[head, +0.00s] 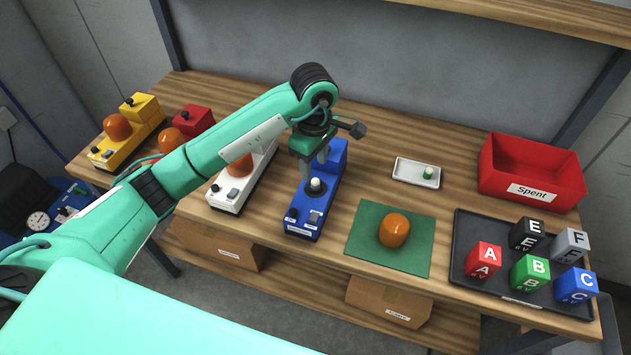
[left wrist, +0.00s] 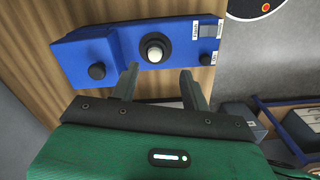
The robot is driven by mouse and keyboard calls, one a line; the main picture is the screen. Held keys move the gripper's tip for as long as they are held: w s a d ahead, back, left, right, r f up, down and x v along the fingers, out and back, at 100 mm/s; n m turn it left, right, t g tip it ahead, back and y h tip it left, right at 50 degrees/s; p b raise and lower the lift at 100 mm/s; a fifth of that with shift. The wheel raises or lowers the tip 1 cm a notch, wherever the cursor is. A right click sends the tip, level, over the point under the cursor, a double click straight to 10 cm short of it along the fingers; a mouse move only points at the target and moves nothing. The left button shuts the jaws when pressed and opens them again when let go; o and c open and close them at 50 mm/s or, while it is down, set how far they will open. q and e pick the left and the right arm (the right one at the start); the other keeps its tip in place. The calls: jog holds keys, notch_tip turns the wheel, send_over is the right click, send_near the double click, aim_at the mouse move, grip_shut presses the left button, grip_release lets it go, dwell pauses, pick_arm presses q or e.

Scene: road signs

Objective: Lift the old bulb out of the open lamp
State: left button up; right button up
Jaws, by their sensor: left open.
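The open lamp is a blue box (head: 303,222) near the middle of the bench, its dome off. The old bulb (head: 316,185), pale and round-topped, stands in a dark socket on the lamp's top. My left gripper (head: 314,172) is open above the lamp, its fingers pointing down close to the bulb. In the left wrist view the bulb (left wrist: 155,49) shows just past the open fingertips (left wrist: 160,71), with nothing held between them. Whether a finger touches the bulb I cannot tell. My right gripper is not in view.
An orange dome (head: 394,229) sits on a green mat (head: 365,251). Behind it a white tray (head: 402,171) holds a small green-and-white bulb (head: 428,173). A red Spent bin (head: 502,189) and a black tray (head: 462,226) of lettered cubes stand right. A white lamp (head: 225,196) stands close left.

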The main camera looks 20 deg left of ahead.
aim_at(316, 179)
pick_arm(q)
jog(key=shift+f, duration=0.15)
jog(key=shift+w+f+p, duration=0.15)
jog(key=shift+f+p, duration=0.4)
notch_tip(316, 179, down, 3)
jog(key=shift+w+f+p, duration=0.1)
jog(key=shift+w+p, duration=0.05)
jog(key=shift+p, duration=0.65)
jog(key=shift+f, duration=0.45)
jog(key=shift+w+f, duration=0.1)
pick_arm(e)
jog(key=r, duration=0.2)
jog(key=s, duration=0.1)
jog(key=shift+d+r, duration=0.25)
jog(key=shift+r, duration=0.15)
pick_arm(q)
jog(key=shift+c, duration=1.1)
grip_shut()
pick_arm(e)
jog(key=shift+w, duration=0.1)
